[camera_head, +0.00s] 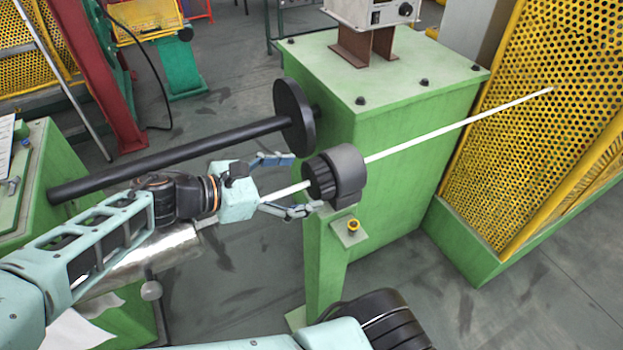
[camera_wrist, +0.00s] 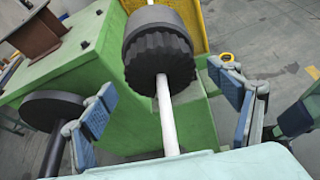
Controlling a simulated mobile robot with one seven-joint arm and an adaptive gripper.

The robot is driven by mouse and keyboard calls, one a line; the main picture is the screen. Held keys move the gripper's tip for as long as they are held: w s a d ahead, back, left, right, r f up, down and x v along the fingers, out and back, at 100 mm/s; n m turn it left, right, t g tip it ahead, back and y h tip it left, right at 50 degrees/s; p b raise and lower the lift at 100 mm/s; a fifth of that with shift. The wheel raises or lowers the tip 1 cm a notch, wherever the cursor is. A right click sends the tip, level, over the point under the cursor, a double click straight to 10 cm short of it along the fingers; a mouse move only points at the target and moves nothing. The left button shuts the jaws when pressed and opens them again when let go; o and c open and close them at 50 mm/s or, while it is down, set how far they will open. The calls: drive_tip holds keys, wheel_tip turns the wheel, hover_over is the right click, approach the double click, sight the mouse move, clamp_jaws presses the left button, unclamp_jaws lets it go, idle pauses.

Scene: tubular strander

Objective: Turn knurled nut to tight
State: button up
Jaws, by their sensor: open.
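The knurled nut (camera_head: 321,179) is black with a ribbed rim and sits on the near face of a dark round holder (camera_head: 349,172). In the wrist view the nut (camera_wrist: 158,60) fills the upper middle, with its ribs facing me. A white rod (camera_head: 430,135) runs through the nut and back between my fingers toward my palm. My gripper (camera_head: 307,183) is open just in front of the nut, one finger on each side of the rod. In the wrist view the fingers (camera_wrist: 160,82) are spread wider than the nut, with gaps on both sides. Whether either fingertip touches it I cannot tell.
A green post (camera_head: 325,255) with a yellow-ringed button (camera_head: 353,225) stands below the holder. A black bar (camera_head: 170,160) with a disc (camera_head: 294,117) lies beyond my gripper. A green cabinet (camera_head: 410,180) and yellow perforated guard (camera_head: 540,110) stand behind. Floor is open at lower right.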

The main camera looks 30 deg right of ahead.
sight(309, 181)
drive_tip(key=shift+x, duration=1.75)
drive_tip(key=c, duration=1.1)
